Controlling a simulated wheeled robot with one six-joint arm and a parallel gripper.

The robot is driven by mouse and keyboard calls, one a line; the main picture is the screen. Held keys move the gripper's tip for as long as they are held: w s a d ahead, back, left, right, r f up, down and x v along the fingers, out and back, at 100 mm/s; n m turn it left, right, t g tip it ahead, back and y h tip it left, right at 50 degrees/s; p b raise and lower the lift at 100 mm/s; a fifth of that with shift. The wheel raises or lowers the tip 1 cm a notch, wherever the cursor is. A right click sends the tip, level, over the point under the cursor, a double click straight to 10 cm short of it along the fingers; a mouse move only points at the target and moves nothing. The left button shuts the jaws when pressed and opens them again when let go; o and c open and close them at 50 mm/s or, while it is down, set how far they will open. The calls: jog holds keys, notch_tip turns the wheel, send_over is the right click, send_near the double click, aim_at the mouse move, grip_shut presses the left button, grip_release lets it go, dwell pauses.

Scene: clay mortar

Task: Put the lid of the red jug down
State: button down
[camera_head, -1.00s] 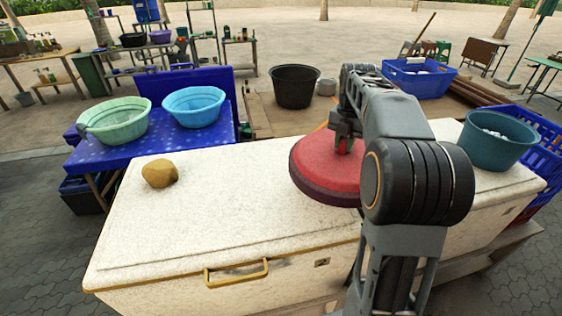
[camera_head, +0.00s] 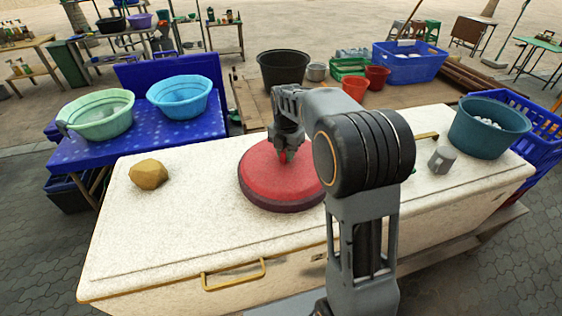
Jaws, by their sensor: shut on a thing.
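The red lid (camera_head: 262,178) is a wide round disc with a dark maroon rim, in the middle of the white chest top. My gripper (camera_head: 284,157) is above its centre, shut on the lid's small red knob, which shows between the fingers. The lid looks level and very close to the white surface; I cannot tell whether it touches it. My arm covers the lid's right edge. I cannot make out the red jug.
The white chest (camera_head: 180,228) has free room left of the lid. A tan lump (camera_head: 148,174) lies at its left. A grey cup (camera_head: 441,160) and teal tub (camera_head: 489,127) stand at its right. Green (camera_head: 100,114) and blue (camera_head: 180,96) basins sit on a blue table.

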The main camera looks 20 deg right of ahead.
aim_at(281, 163)
jog(key=shift+w+a+f, duration=0.1)
jog(key=shift+a+f, duration=0.2)
jog(key=shift+a, duration=0.05)
jog(key=f, duration=0.3)
jog(key=shift+a, duration=0.35)
jog(key=shift+f, duration=0.5)
jog(key=shift+f, duration=0.1)
jog(key=c, duration=1)
grip_release()
